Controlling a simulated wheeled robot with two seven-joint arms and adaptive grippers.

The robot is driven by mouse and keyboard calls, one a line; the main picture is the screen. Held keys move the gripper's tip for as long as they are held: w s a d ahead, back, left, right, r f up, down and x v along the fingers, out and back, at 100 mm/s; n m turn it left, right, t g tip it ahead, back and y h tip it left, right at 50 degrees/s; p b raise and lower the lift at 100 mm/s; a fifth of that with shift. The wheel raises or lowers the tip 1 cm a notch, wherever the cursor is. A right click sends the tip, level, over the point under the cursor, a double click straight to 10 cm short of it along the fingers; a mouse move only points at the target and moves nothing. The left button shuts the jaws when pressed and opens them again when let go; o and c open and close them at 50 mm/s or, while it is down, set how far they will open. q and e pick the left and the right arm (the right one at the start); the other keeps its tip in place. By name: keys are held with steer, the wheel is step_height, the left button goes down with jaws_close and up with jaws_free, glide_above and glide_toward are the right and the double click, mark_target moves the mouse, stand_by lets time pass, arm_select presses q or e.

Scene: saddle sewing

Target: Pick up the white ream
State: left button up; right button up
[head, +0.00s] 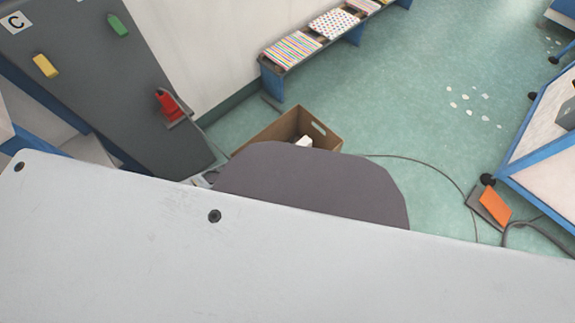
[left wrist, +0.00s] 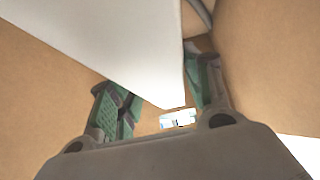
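A white ream (head: 304,141) shows as a small patch inside an open cardboard box on the floor in the head view. In the left wrist view a large white block, which looks like the ream (left wrist: 125,45), reaches from the top down to a corner between my fingers. My left gripper (left wrist: 158,80) is inside the box, its green-padded fingers spread on either side of that corner. A gap shows by the left finger; whether the right finger touches is unclear. My left gripper is hidden in the head view. My right gripper is in neither view.
The cardboard box (head: 325,135) has brown walls (left wrist: 260,60) close around the gripper. A small white and blue item (left wrist: 178,118) lies deeper in it. A low bench (head: 310,35) with patterned seats stands behind. A cable (head: 440,178) crosses the green floor (head: 400,100).

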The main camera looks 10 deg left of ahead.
arm_select(q)
jaws_close()
steer(key=shift+w+d+r, duration=0.1)
steer(key=shift+w+r, duration=0.1)
steer(key=shift+r, duration=0.15)
stand_by(0.3)
